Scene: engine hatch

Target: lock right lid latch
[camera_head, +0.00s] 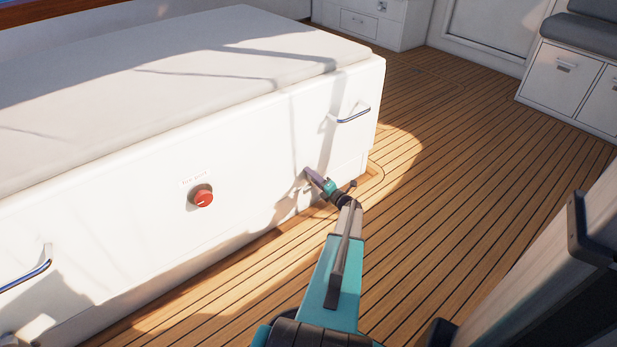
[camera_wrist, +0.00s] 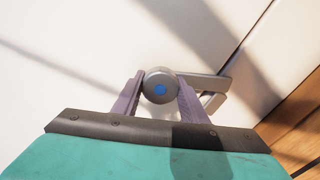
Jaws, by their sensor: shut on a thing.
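The right lid latch (camera_wrist: 160,87) shows in the wrist view as a round grey metal knob with a blue dot. A grey lever arm (camera_wrist: 207,86) extends from it to the right, near a small bracket (camera_wrist: 212,101). My gripper (camera_wrist: 161,92) has its two purple-grey fingers on either side of the knob, shut on it. In the head view my gripper (camera_head: 309,175) is against the lower right part of the white box front (camera_head: 256,162). There the latch is hidden behind my gripper.
A red knob (camera_head: 201,196) sits mid-front under a small label. Metal handles are at the right (camera_head: 354,115) and left (camera_head: 27,273). The teak deck (camera_head: 440,190) is clear to the right. White cabinets (camera_head: 567,75) stand at the far right.

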